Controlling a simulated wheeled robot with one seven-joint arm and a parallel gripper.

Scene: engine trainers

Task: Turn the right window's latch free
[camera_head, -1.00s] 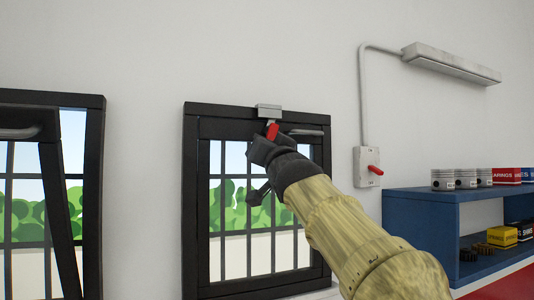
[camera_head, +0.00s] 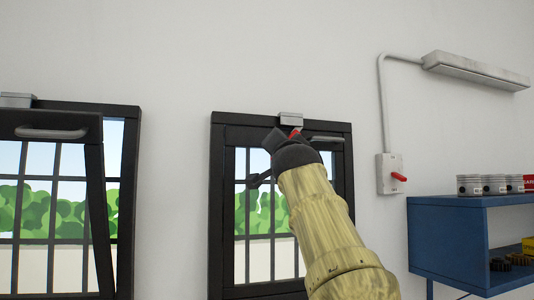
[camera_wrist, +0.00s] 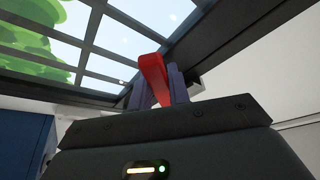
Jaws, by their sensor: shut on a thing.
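The right window (camera_head: 218,200) is a black barred frame and looks closed. Its latch has a grey box (camera_head: 291,119) at the top edge and a red lever (camera_head: 295,132) just below it, mostly hidden behind my gripper in the head view. My gripper (camera_head: 285,138) is at the lever, with my arm reaching up from below. In the wrist view the red lever (camera_wrist: 152,72) stands between the two purple-grey fingers of my gripper (camera_wrist: 158,88), which are shut on it.
A grey handle bar (camera_head: 327,139) lies right of the latch. The left window (camera_head: 122,200) is tilted open. A switch box (camera_head: 389,174) with a red lever is on the wall, and a blue shelf (camera_head: 447,235) holds pistons at right. The wall between the windows is bare.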

